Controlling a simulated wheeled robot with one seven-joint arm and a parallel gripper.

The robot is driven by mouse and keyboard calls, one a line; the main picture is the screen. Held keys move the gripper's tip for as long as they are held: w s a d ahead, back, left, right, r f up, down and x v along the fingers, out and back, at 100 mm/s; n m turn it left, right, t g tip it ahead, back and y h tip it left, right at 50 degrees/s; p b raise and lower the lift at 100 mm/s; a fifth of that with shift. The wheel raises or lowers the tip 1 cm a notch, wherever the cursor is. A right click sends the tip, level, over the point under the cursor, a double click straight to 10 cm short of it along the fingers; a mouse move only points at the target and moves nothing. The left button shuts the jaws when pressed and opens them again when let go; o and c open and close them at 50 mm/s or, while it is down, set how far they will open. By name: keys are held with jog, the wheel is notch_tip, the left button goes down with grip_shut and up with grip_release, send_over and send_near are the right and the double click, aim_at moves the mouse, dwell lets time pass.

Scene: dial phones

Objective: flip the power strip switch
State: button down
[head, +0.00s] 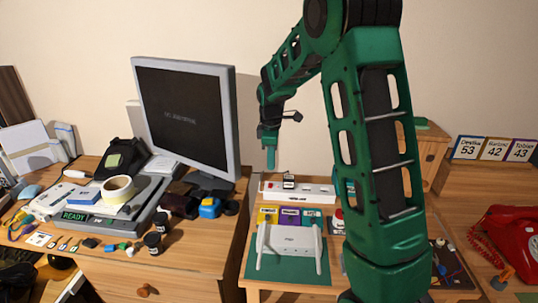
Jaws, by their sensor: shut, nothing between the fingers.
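The white power strip (312,193) lies near the back of the small middle table, on its wooden top. A small dark plug or switch piece (289,181) stands on its left part; its details are too small to tell. My gripper (270,160) is shut and empty. I cannot tell the exact gap in depth. The right end of the strip is close to my arm in the picture.
A white router (290,239) sits on a green mat (258,279) in front of the strip, with coloured cards (290,216) between. A monitor (187,115) stands on the cluttered left desk. A red phone (510,240) is at the right.

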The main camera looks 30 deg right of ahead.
aim_at(271, 185)
jog(key=f, duration=0.7)
jog(key=shift+w+d+f, duration=0.15)
jog(key=shift+w+d, duration=0.1)
jog(key=shift+w, duration=0.15)
jog(key=shift+w+d+f+g, duration=0.15)
jog(key=shift+f+g, duration=0.05)
jog(key=shift+g, duration=0.1)
jog(key=shift+s+f, duration=0.1)
jog(key=shift+s, duration=0.1)
jog(key=shift+s+a, duration=0.65)
jog(key=shift+s, duration=0.05)
notch_tip(271, 185, up, 14)
jog(key=shift+s+a, duration=0.2)
jog(key=shift+s, duration=0.05)
